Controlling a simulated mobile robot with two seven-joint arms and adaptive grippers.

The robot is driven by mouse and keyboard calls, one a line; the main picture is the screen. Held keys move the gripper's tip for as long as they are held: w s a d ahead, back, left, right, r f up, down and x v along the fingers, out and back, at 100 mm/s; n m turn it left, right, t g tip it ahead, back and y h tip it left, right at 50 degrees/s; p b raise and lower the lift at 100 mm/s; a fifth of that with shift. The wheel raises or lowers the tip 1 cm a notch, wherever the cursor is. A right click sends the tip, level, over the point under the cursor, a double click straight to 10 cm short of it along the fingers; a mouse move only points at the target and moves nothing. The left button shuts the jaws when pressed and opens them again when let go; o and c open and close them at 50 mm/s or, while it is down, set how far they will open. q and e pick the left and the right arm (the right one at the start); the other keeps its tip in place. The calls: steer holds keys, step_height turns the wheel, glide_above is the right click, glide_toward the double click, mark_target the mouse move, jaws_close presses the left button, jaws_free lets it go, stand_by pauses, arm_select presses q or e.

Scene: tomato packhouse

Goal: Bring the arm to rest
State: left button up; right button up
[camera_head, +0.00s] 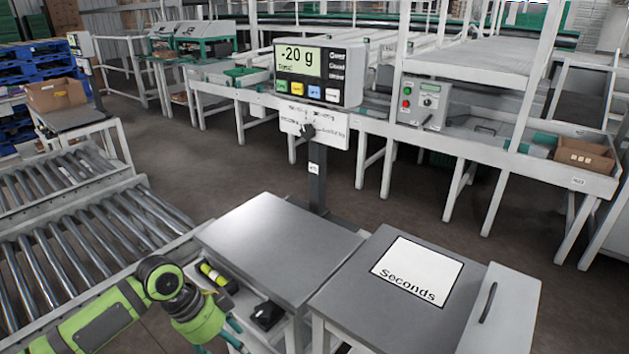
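My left arm, green with dark joints, comes in from the lower left and bends downward beside the scale stand. Its gripper does not show; the arm runs out of sight at the bottom of the picture. My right arm and gripper are not in view. The scale's grey plate (279,246) is bare, and no part of my arm is seen resting on it. The scale display (308,73) reads -20 g.
Right of the scale is a grey table (345,296) with a white "Seconds" sheet (417,270). A roller conveyor (75,245) runs at left. A yellow-black item (214,274) and a black object (267,315) sit low beside my arm. Open floor lies behind the scale.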

arm_select(q)
steer(key=w+a+f+n+t+p, duration=0.25)
steer(key=w+f+n, duration=0.3)
steer(key=f, duration=0.45)
steer(key=s+a+f+n+y+p, duration=0.35)
steer(key=s+f+n, duration=0.25)
steer(key=s+f, duration=0.45)
steer(key=s+f+n+g+p, duration=0.1)
steer(key=s+f, duration=0.5)
steer(key=s, duration=1)
steer(key=s+f+n+g+y+p, duration=0.1)
steer(key=s+f+n+p, duration=0.2)
steer(key=s, duration=1.3)
step_height(320, 180, down, 3)
steer(key=shift+s+d+f+p, duration=0.1)
steer(key=shift+s+d+p, duration=0.1)
steer(key=shift+s+p, duration=0.3)
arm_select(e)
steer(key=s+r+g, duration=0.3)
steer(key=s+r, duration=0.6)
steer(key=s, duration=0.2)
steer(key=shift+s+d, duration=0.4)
